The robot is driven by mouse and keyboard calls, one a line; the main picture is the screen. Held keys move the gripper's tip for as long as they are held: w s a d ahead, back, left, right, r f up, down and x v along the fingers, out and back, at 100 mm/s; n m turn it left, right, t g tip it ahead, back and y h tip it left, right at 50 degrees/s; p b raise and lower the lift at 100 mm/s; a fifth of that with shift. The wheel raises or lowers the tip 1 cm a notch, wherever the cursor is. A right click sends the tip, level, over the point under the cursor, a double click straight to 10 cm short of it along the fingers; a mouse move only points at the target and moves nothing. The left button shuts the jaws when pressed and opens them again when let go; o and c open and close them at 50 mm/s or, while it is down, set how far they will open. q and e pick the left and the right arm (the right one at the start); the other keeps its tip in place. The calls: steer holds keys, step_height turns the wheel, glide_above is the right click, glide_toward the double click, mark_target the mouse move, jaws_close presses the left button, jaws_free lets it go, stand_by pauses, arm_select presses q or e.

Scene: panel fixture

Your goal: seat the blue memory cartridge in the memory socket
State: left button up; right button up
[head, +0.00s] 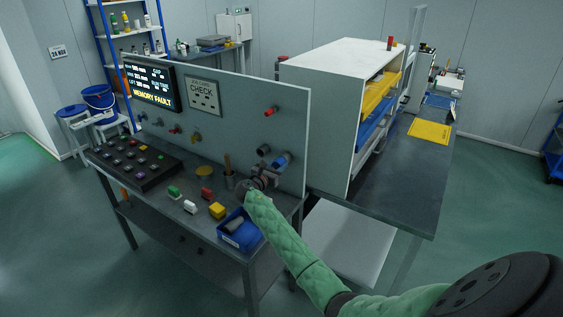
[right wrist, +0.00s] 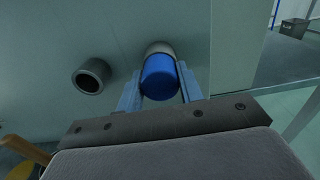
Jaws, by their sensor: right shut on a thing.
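The blue memory cartridge (head: 281,160) is at the right end of the upright grey panel. In the right wrist view the cartridge (right wrist: 160,80) lies between the two fingers of my right gripper (right wrist: 160,88), which is shut on it. Its far end meets a pale round part (right wrist: 158,47) at the panel; I cannot tell whether that is the socket or the cartridge's end, nor how deep it sits. A dark, empty ring socket (right wrist: 91,75) is to its left, also in the head view (head: 263,150). My right gripper (head: 268,172) is small in the head view. My left gripper is not in view.
The panel screen (head: 149,84) reads MEMORY FAULT. A white shelf unit (head: 325,75) stands just right of the panel.

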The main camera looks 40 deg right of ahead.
steer(key=shift+c, duration=0.9)
steer(key=shift+s+a, duration=0.15)
steer(key=shift+a, duration=0.3)
steer(key=shift+p+v, duration=1.3)
steer(key=shift+v, duration=1)
steer(key=p, duration=0.2)
glide_toward(277, 165)
steer(key=shift+f, duration=0.15)
stand_by(0.6)
steer(key=shift+d, duration=0.1)
